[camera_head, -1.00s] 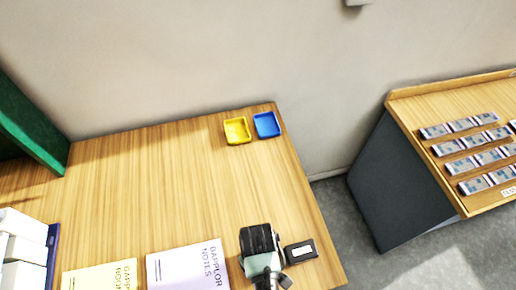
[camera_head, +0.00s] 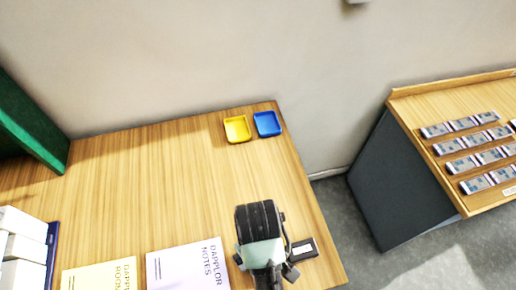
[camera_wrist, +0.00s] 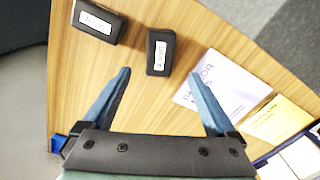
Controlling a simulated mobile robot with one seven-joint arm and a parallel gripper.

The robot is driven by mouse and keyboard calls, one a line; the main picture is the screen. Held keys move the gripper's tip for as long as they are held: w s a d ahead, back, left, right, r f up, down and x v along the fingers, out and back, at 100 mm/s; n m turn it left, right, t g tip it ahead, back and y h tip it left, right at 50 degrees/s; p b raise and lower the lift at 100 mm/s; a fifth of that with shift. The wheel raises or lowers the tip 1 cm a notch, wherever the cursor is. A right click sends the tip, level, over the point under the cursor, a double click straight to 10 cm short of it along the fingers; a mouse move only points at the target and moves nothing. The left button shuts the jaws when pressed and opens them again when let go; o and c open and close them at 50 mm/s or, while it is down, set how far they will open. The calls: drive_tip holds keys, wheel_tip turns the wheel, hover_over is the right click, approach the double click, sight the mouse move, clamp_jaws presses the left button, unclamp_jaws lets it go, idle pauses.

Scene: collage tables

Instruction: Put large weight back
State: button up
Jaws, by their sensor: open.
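Two black blocks with white labels lie on the wooden table in the wrist view. The left block (camera_wrist: 97,22) looks a little bigger and is near the table edge. The other block (camera_wrist: 160,52) lies closer to the notebooks. The lettering is too blurred to read, so I cannot tell surely which is the large weight. My gripper (camera_wrist: 161,76) is open and empty, its fingers spread either side of the nearer block's line but short of it in the picture. In the head view one block (camera_head: 303,249) shows right of my gripper (camera_head: 266,262); the other is hidden behind my arm.
A yellow tray (camera_head: 237,129) and a blue tray (camera_head: 267,124) stand empty at the table's back right corner. A lilac notebook (camera_head: 188,267) and a yellow notebook (camera_head: 100,279) lie left of my gripper. White boxes (camera_head: 22,240) stand far left. The table's middle is clear.

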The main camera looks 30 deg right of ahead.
drive_tip(key=w+d+r+t+h, duration=0.15)
drive_tip(key=w+r+t, duration=0.75)
drive_tip(key=w+r, duration=0.9)
drive_tip(key=w+a+r+t, duration=0.2)
drive_tip(key=r+t, duration=0.1)
drive_tip(key=r, duration=0.5)
drive_tip(key=w+a+r+t, duration=0.1)
drive_tip(key=w+r+t, duration=0.2)
drive_tip(key=r, duration=0.6)
drive_tip(key=s+a+r+t, duration=0.1)
drive_tip(key=a+r+t, duration=0.15)
drive_tip(key=r, duration=0.55)
drive_tip(key=s+a+r+t, duration=0.1)
drive_tip(key=r+t, duration=0.2)
drive_tip(key=r, duration=0.4)
drive_tip(key=s+a+r+t, duration=0.2)
drive_tip(key=s+r, duration=0.3)
drive_tip(key=r, duration=0.3)
drive_tip(key=s+a+r+m+t+y, duration=0.1)
drive_tip(key=s+a+r+t, duration=0.1)
drive_tip(key=s+r+t, duration=0.3)
wheel_tip(320, 180, up, 4)
drive_tip(key=shift+a+f, duration=0.1)
drive_tip(key=shift+a, duration=0.05)
drive_tip(key=shift+s, duration=0.1)
wheel_tip(320, 180, down, 6)
drive_tip(key=b, duration=0.6)
drive_tip(key=shift+f, duration=0.15)
